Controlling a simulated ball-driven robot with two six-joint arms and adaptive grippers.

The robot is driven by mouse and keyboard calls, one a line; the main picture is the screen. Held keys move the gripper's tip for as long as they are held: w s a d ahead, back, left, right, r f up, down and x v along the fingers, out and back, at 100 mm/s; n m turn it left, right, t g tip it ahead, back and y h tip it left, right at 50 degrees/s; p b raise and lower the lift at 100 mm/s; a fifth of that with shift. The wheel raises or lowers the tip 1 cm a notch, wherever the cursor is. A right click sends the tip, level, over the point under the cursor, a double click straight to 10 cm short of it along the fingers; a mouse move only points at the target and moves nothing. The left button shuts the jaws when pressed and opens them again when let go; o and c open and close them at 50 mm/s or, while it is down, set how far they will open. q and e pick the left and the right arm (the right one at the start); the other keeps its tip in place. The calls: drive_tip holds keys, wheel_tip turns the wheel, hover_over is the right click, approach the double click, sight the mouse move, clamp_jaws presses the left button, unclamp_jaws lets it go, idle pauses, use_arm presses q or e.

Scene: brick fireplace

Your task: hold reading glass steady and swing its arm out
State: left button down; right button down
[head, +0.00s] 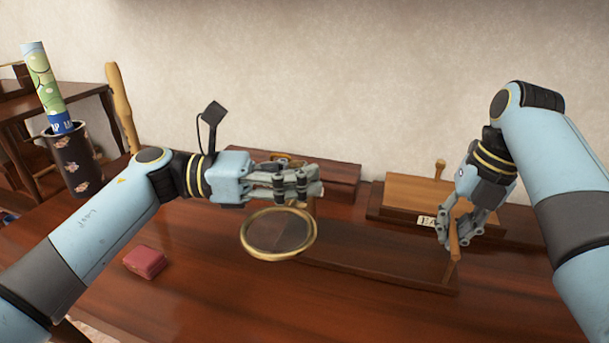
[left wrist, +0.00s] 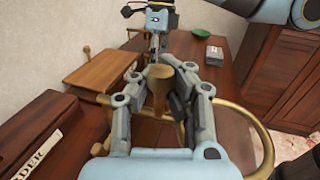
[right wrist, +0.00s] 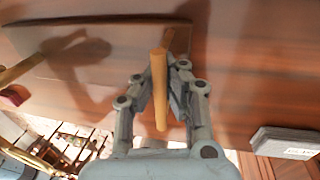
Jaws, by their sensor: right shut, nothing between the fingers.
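The reading glass has a brass-rimmed lens (head: 278,233) low over a long dark wooden base (head: 385,268). My left gripper (head: 308,186) is just behind the lens. In the left wrist view its fingers stand on both sides of a brass-brown post (left wrist: 160,88), and the curved brass rim (left wrist: 262,145) passes beside them. I cannot tell whether they clamp the post. My right gripper (head: 450,232) is shut and empty at the right end of the base, beside a thin upright wooden rod (head: 454,243). In the right wrist view this rod (right wrist: 159,88) shows in front of the fingers.
A wooden box (head: 410,195) with a paper label stands behind the base, and a darker box (head: 335,175) is behind my left gripper. A small red box (head: 145,262) lies at the left. A dark flowered holder (head: 72,160) with a rolled map stands far left. The front table is clear.

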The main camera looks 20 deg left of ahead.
use_arm(q)
drive_tip(key=shift+a+m+g, duration=0.4)
drive_tip(key=shift+m+g, duration=0.2)
drive_tip(key=shift+g, duration=0.3)
drive_tip(key=c, duration=1.1)
unclamp_jaws()
drive_tip(key=a, duration=0.4)
drive_tip(key=s+a, duration=0.1)
drive_tip(key=a, duration=0.3)
drive_tip(key=s+a, duration=0.1)
drive_tip(key=a, duration=0.2)
drive_tip(key=shift+a, duration=0.4)
